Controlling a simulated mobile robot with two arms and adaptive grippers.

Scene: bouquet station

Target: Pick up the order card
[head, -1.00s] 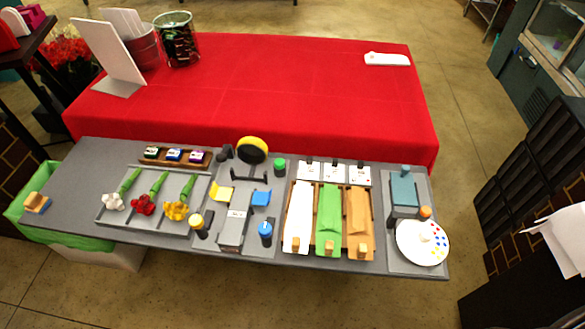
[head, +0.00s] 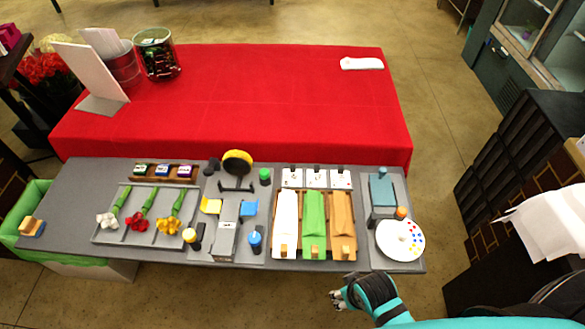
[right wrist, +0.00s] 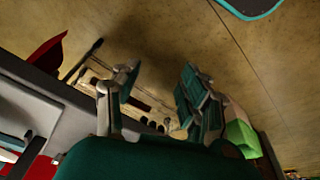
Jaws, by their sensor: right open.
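No card is clearly readable as the order card. A large white board (head: 90,72) leans upright at the back left of the red table. Small white cards (head: 316,178) with dark clips stand in a row behind the paper wraps on the grey bench (head: 75,215). My right gripper (head: 338,298) is in front of the bench's front edge, low at the right, apart from all of these. In the right wrist view my right gripper (right wrist: 160,95) has its fingers spread with nothing between them. My left gripper is not in view.
White, green and tan wraps (head: 314,225), a flower tray (head: 100,238), a paint palette (head: 400,240) and bottles crowd the bench. The red table (head: 240,110) is mostly clear, with a white item (head: 362,63) at right. Dark shelving (head: 510,165) stands at right.

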